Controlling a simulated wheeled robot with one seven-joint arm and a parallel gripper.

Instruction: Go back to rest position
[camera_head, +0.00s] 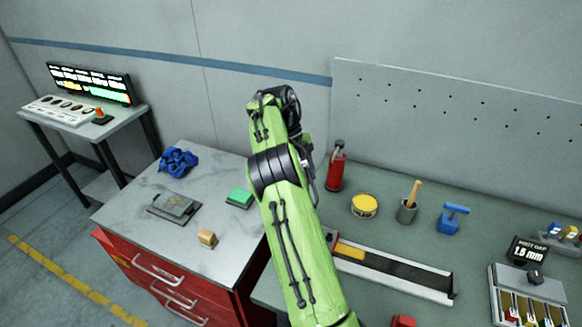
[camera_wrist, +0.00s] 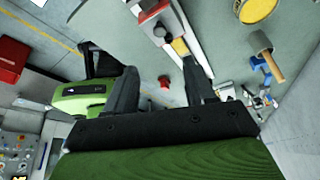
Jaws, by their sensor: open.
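My green arm (camera_head: 285,210) reaches up from the bottom of the head view, over the seam between the drawer cabinet and the green workbench. Its bent end stands in front of the back wall. In the wrist view my gripper (camera_wrist: 160,72) has its two dark fingers apart, with nothing between them. In the head view the fingers are mostly hidden behind the arm. A long dark rail (camera_head: 400,273) with a yellow block (camera_head: 350,250) at its left end lies on the workbench, right of the arm. The yellow block (camera_wrist: 180,47) also shows in the wrist view beyond the fingers.
A slotted unit (camera_head: 527,295) is at right. Blue cloth (camera_head: 178,162), a green block (camera_head: 239,197) and a wooden block (camera_head: 207,238) lie on the cabinet.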

